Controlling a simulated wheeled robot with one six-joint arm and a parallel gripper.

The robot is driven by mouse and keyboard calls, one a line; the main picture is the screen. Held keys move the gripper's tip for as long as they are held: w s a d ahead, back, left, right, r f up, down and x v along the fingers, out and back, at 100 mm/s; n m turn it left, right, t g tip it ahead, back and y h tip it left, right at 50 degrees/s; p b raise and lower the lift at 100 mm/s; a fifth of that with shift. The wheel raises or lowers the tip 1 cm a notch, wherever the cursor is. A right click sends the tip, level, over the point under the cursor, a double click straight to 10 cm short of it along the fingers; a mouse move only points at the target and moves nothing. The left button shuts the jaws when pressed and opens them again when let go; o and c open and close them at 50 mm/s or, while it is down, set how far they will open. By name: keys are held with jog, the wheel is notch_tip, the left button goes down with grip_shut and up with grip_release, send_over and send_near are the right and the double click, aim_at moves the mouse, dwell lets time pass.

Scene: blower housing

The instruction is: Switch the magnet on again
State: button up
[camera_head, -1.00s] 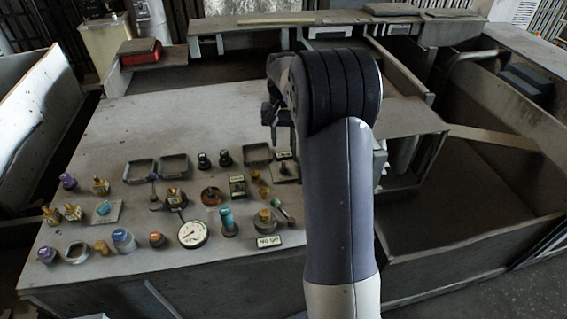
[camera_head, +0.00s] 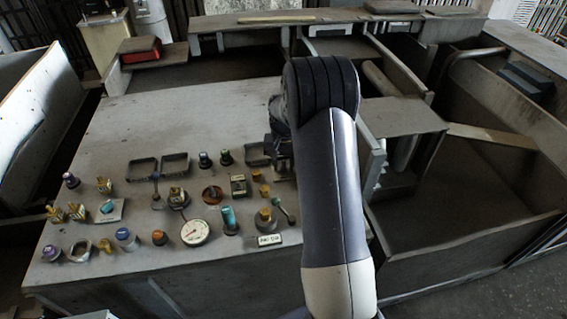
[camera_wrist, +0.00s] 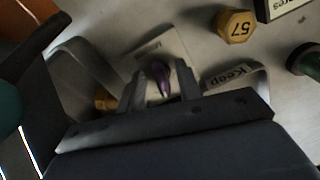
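In the wrist view a small lever with a purple tip (camera_wrist: 161,77) stands on a pale plate (camera_wrist: 176,46) with writing too blurred to read. My gripper (camera_wrist: 160,88) is open, with one finger on each side of the lever. I cannot tell whether either finger touches it. In the head view my gripper (camera_head: 277,168) is low over the right part of the panel (camera_head: 190,105), and the lever is hidden behind it. No marking that names the magnet is readable, nor which way the switch is set.
A yellow hexagonal piece marked 57 (camera_wrist: 236,26) and a green knob (camera_wrist: 305,60) lie near the gripper. A dial gauge (camera_head: 195,232) and several knobs fill the panel's front. The panel's back is clear.

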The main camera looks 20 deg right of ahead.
grip_shut()
jog(key=shift+m+b, duration=0.65)
jog(key=shift+m, duration=0.45)
jog(key=shift+a+m+b, duration=0.1)
jog(key=shift+m+b, duration=0.2)
jog(key=shift+m, duration=0.7)
grip_release()
